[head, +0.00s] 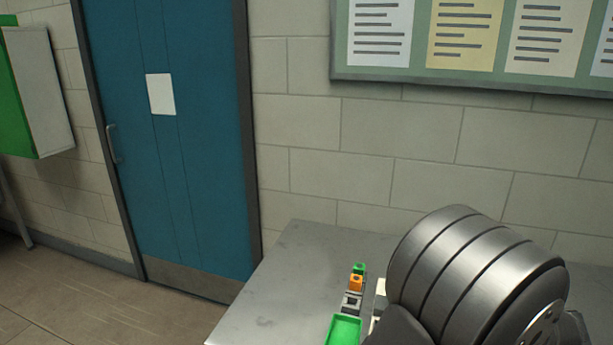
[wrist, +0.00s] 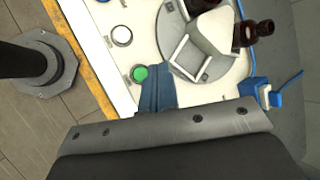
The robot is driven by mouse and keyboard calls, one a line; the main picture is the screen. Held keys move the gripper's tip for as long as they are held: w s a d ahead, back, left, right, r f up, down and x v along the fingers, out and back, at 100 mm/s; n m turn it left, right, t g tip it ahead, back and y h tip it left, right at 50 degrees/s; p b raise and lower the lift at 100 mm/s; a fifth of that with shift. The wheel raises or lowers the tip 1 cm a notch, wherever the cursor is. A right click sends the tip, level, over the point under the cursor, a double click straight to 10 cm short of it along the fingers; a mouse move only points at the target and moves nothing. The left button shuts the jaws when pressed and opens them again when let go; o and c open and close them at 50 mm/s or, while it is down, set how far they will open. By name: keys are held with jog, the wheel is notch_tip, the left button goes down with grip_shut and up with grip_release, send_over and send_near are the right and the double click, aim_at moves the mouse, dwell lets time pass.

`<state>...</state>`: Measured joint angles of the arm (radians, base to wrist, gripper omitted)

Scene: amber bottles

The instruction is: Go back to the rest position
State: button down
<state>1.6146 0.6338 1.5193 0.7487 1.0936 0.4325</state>
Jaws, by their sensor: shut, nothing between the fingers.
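My gripper (wrist: 156,74) shows in the wrist view as narrow blue-grey fingers in front of a wide grey bar with bolts. The fingers are together and hold nothing. They point over a white panel (wrist: 110,15), close beside a green round button (wrist: 140,73) in the picture. Dark brown bottle-like shapes (wrist: 257,32) show at the upper right, apart from the fingers. In the head view the gripper is out of sight, and a large ribbed metal part fills the lower right.
The wrist view shows a round grey plate (wrist: 178,54) with a white block-like part, a blue fitting (wrist: 254,94) with a cable, and a dark post (wrist: 22,62). In the head view, a metal table (head: 268,295) bears a green tray (head: 344,330) and small coloured parts (head: 356,282). A blue door (head: 190,120) stands behind.

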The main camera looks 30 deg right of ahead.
jog(key=shift+r, duration=0.4)
